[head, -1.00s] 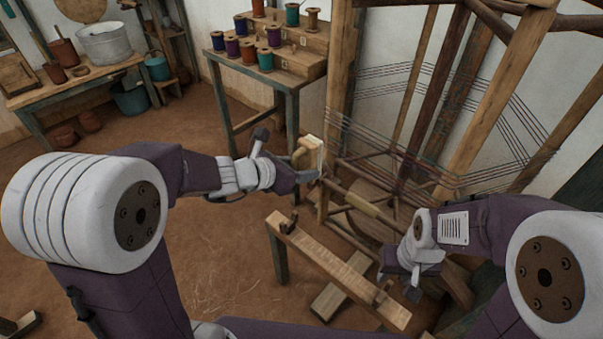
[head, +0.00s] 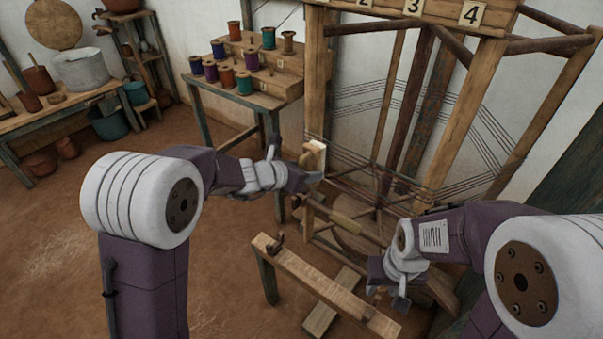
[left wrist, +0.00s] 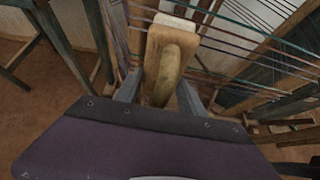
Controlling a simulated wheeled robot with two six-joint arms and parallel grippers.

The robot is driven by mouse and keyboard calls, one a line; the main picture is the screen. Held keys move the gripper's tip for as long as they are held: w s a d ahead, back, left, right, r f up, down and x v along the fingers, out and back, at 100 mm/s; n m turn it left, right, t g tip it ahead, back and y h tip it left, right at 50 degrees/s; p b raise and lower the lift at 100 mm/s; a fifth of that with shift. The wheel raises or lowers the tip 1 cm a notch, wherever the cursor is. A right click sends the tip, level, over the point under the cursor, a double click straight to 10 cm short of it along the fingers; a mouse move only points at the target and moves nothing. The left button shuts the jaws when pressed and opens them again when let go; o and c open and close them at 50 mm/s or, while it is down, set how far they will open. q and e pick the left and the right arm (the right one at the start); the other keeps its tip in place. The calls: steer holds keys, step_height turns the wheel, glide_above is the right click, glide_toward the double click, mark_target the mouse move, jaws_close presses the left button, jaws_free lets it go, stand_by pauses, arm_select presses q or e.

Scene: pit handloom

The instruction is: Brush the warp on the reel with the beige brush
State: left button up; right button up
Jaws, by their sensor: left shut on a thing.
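My left gripper (head: 305,178) is shut on the beige brush (head: 314,157), which it holds upright at the left side of the reel (head: 452,112). In the left wrist view the brush's wooden back and handle (left wrist: 168,62) stand between the fingers, with pale bristles (left wrist: 174,20) on the far side. The dark warp threads (head: 366,90) run around the reel. In the left wrist view warp threads (left wrist: 232,48) pass close by the brush; I cannot tell whether the bristles touch them. My right gripper (head: 388,292) hangs low in front of the reel, its fingers too unclear to judge.
A wooden bench with pegs (head: 325,287) stands in front of the reel. A table with stepped racks of coloured spools (head: 249,80) is at the back left. Number plates (head: 413,6) top the reel frame. The floor at left (head: 60,240) is clear.

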arm_select(q)
steer(key=shift+w+d, duration=0.1)
